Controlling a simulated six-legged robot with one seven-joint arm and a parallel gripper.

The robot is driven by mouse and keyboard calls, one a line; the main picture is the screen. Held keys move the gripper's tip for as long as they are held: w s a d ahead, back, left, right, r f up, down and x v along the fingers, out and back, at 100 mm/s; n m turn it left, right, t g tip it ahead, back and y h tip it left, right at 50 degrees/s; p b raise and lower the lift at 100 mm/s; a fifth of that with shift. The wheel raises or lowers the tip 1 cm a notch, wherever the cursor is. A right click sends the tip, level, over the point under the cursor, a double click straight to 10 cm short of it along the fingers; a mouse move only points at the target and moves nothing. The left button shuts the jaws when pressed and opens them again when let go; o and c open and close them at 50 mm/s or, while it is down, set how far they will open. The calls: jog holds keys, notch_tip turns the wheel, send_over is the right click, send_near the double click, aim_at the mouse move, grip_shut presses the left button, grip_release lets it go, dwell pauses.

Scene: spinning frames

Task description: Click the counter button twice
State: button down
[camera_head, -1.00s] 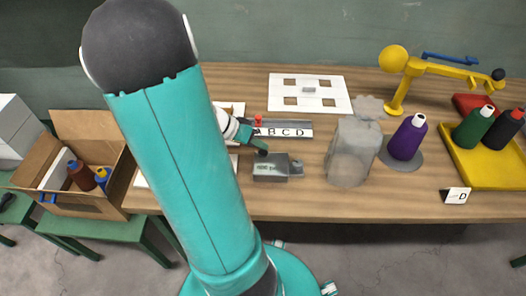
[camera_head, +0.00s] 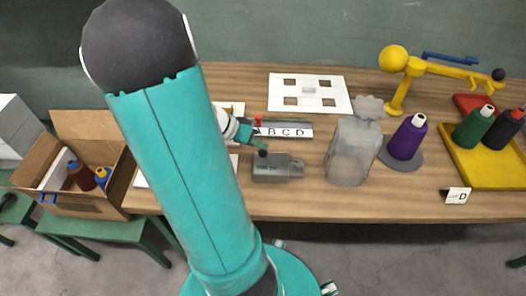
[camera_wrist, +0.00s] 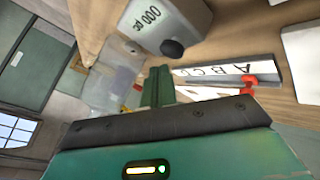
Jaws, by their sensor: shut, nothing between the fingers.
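The counter (camera_head: 272,168) is a small grey box on the table, just right of my arm. Its round black button (camera_head: 263,153) is at the back left of its top. In the wrist view the counter (camera_wrist: 150,22) is at the top, with a label that seems to read "000", and the black button (camera_wrist: 172,48) shows just beyond my fingertips. My gripper (camera_head: 256,139) has green fingers, shut and empty, close behind the button and apparently apart from it. The shut fingers also show in the wrist view (camera_wrist: 158,72). The exact gap is hard to tell.
A lettered rail (camera_head: 285,130) with a red piece (camera_head: 258,120) lies behind the counter. A translucent grey container (camera_head: 353,152) and a purple spool (camera_head: 408,138) stand to the right. A yellow stand (camera_head: 398,95) is at the back right.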

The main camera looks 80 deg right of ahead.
aim_at(259, 153)
jog(key=shift+f, duration=0.15)
dwell(0.5)
jog(key=shift+f, duration=0.3)
jog(key=shift+f, duration=0.6)
dwell(0.8)
dwell(0.3)
jog(key=shift+r, duration=1.05)
jog(key=shift+r, duration=2.5)
dwell(0.5)
